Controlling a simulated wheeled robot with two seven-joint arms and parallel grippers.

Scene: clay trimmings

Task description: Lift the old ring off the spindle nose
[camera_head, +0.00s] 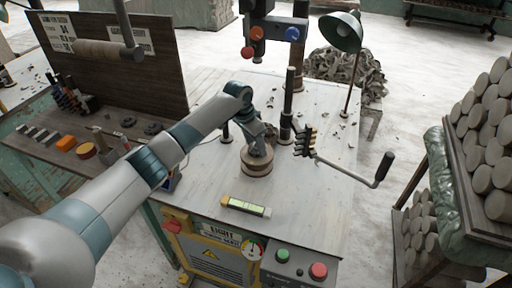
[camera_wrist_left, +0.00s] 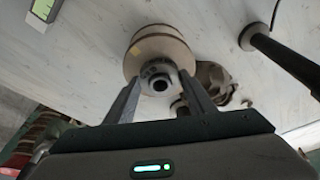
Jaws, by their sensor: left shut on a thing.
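My left gripper (camera_head: 258,147) reaches down over a round tan stack (camera_head: 257,168) on the pale bench top. In the left wrist view its two fingers (camera_wrist_left: 162,84) close on opposite sides of a grey ring (camera_wrist_left: 148,69), which I take for the old ring. A pale round nose with a dark centre (camera_wrist_left: 160,84) shows inside the ring. The ring sits over the tan stack (camera_wrist_left: 150,42); I cannot tell whether there is a gap below it. In the head view the gripper mostly hides the ring. My right gripper is not in view.
A crank handle (camera_head: 383,168) and a dark post (camera_head: 287,108) stand right of the gripper. A green-lit level (camera_head: 245,206) lies in front. A green lamp (camera_head: 342,32) stands behind. Small tools lie on the left bench (camera_head: 60,155). Bare bench top lies at the front right.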

